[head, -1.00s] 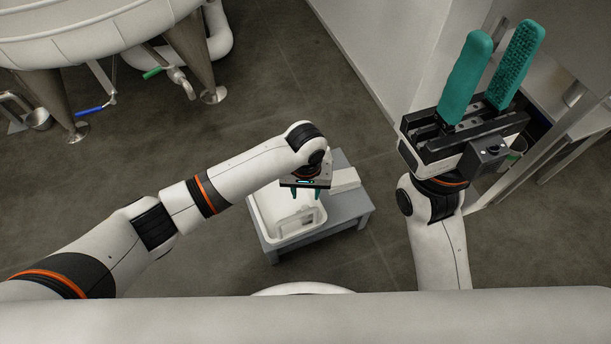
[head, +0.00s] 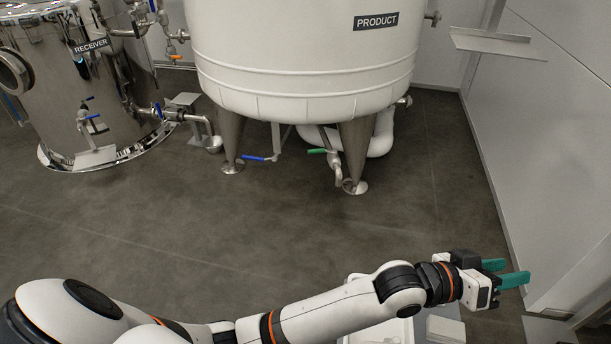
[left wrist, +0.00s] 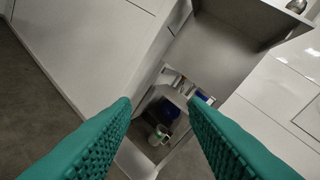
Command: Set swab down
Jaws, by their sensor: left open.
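I cannot make out the swab in either view now. My left gripper (head: 517,271) is at the right of the head view, near the wall, with its two teal fingers apart. In the left wrist view my left gripper (left wrist: 160,102) is open, with nothing held between the fingers. Beyond the fingertips is a grey unit with an opening (left wrist: 163,115). A dark blue item and a small whitish cup-like item (left wrist: 158,135) show inside, too small to identify. My right gripper is not in view.
A white tub (head: 375,336) and a white block (head: 446,329) show at the bottom edge, partly cut off or behind my arm. The PRODUCT tank (head: 300,60) and steel RECEIVER tank (head: 90,110) stand at the back. The floor (head: 270,230) between is clear.

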